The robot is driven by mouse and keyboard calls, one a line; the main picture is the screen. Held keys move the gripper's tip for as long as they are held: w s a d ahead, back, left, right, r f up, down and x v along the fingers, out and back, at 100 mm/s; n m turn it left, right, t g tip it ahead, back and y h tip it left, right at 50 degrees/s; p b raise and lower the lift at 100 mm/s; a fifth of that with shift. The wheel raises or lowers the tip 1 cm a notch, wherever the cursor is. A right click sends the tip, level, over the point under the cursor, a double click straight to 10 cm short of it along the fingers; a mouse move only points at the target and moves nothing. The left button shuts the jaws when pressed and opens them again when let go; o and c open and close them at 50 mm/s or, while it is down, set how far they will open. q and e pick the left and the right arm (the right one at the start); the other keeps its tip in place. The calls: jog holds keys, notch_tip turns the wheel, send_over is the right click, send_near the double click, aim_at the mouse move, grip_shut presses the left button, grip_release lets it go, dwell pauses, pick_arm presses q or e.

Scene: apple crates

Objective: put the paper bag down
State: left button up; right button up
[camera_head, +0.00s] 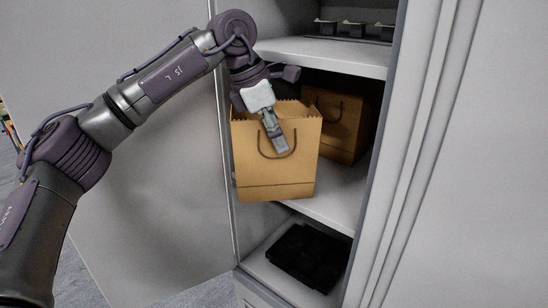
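A brown paper bag (252,168) with a dark handle hangs upright at the front of an open cabinet's middle shelf. My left gripper (279,146) reaches down in front of the bag, its fingers at the handle loop. The fingers look closed together at the handle, though the handle between them is partly hidden. The bag's lower edge is at about the shelf's front edge; I cannot tell whether it touches the shelf. My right gripper is not in the view.
A second brown paper bag (345,130) stands deeper on the middle shelf (335,200). A black tray (308,257) lies on the bottom shelf. The upper shelf (330,56) is close above my gripper. The open cabinet door (150,200) is at the left.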

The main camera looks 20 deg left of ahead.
pick_arm(q)
jog(key=shift+f, duration=0.2)
grip_shut()
jog(key=shift+r, duration=0.15)
dwell(0.3)
